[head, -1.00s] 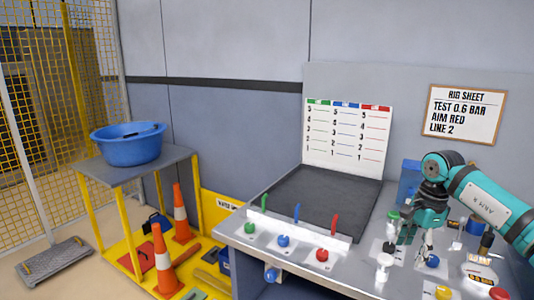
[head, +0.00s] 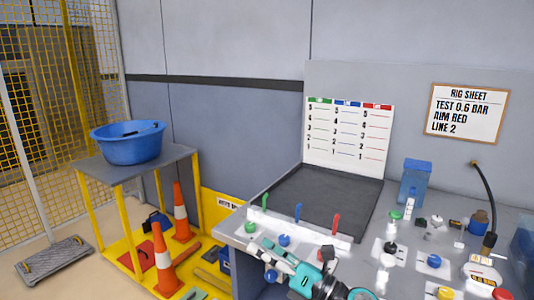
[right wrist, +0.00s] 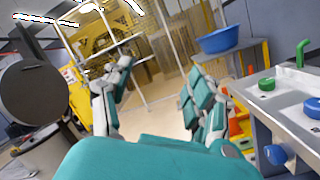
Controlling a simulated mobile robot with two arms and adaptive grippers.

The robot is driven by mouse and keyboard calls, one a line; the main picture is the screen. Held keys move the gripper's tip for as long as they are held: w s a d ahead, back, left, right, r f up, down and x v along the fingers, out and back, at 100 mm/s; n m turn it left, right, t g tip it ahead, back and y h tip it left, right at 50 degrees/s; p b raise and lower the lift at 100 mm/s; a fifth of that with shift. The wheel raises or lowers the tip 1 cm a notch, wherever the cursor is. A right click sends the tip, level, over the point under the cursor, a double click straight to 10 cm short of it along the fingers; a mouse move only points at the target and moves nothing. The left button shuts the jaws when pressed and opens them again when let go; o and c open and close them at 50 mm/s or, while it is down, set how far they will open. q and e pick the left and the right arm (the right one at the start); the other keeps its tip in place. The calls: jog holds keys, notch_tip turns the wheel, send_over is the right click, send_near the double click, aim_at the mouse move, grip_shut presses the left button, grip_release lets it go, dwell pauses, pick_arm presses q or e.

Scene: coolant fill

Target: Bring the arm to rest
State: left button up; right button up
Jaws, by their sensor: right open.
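My right gripper (head: 270,256) is low at the front of the grey bench (head: 228,228), with its arm coming in from the bottom of the head view. In the right wrist view its two fingers (right wrist: 155,100) are spread apart with nothing between them. It points out past the bench's left end, over open floor. My left gripper does not show.
A blue knob (right wrist: 275,154) sticks out from the bench front.

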jog(key=s+d+f+m+t+h, duration=0.25)
jog(key=d+f+m+h, duration=0.55)
jog(key=m, duration=0.6)
jog(key=s+d+f+m+t+h, duration=0.1)
jog(key=s+d+f+m+h, duration=0.3)
jog(key=d+f+m+h, duration=0.75)
jog(key=s+d+f+m+g+y, duration=0.1)
jog(key=s+f+m+g, duration=0.25)
jog(key=s, duration=0.45)
jog(key=s+f+m+g+y, duration=0.15)
jog(key=s+m+g, duration=0.3)
jog(key=s, duration=0.45)
jog(key=s+d+f+m+g, duration=0.1)
jog(key=s+f+m+g, duration=0.25)
jog(key=s, duration=0.45)
notch_tip(320, 180, down, 26)
jog(key=s+g, duration=0.1)
jog(key=s, duration=0.1)
jog(key=s+d+f+g, duration=0.1)
jog(key=s+d+f, duration=0.1)
jog(key=s+f, duration=1.3)
jog(key=shift+s+d+f, duration=0.35)
jog(key=shift+s+f, duration=0.05)
jog(key=shift+s, duration=0.15)
